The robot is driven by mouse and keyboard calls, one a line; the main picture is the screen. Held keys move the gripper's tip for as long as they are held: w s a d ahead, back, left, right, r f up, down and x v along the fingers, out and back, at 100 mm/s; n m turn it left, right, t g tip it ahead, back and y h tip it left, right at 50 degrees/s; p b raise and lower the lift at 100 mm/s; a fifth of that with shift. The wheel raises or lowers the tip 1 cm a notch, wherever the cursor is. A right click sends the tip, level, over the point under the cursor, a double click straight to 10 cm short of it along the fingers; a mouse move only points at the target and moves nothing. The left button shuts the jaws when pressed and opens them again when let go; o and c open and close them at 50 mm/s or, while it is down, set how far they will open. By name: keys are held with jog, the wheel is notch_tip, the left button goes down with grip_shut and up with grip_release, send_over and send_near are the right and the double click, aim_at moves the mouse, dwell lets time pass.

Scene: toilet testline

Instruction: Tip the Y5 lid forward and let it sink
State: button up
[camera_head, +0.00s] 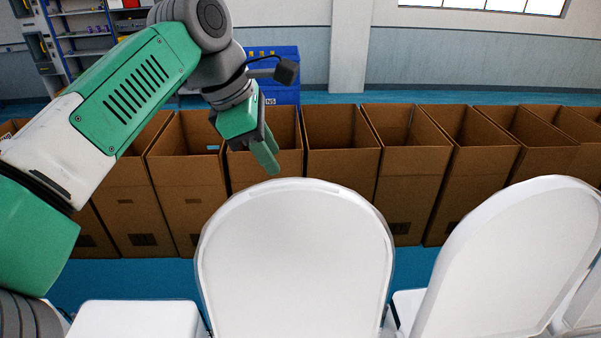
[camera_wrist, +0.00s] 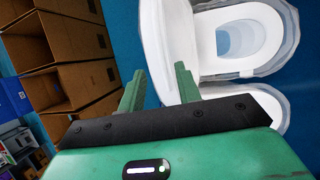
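A white toilet lid (camera_head: 295,260) stands upright in the middle of the head view. No Y5 label is readable, so I cannot confirm which lid is Y5. My gripper (camera_head: 266,157) points downward just above and left of this lid's top edge in the head view, apparently apart from it. In the wrist view my gripper (camera_wrist: 160,88) has its two green fingers spread, with nothing gripped between them. A white lid (camera_wrist: 168,45) lies just beyond the fingers, and an open seat ring and bowl (camera_wrist: 240,35) show to its right. I cannot tell whether a finger touches the lid.
Another raised white lid (camera_head: 510,260) stands at the right. A low white surface (camera_head: 135,318) is at the lower left. A row of open cardboard boxes (camera_head: 340,150) runs behind the lids, with blue floor (camera_head: 410,265) between. Shelving (camera_head: 85,25) stands at the far left.

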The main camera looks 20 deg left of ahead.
aim_at(289, 183)
jog(key=p+x, duration=0.1)
jog(key=x, duration=0.5)
jog(key=shift+d+f, duration=0.1)
jog(key=shift+d, duration=0.1)
jog(key=shift+c, duration=0.2)
grip_shut()
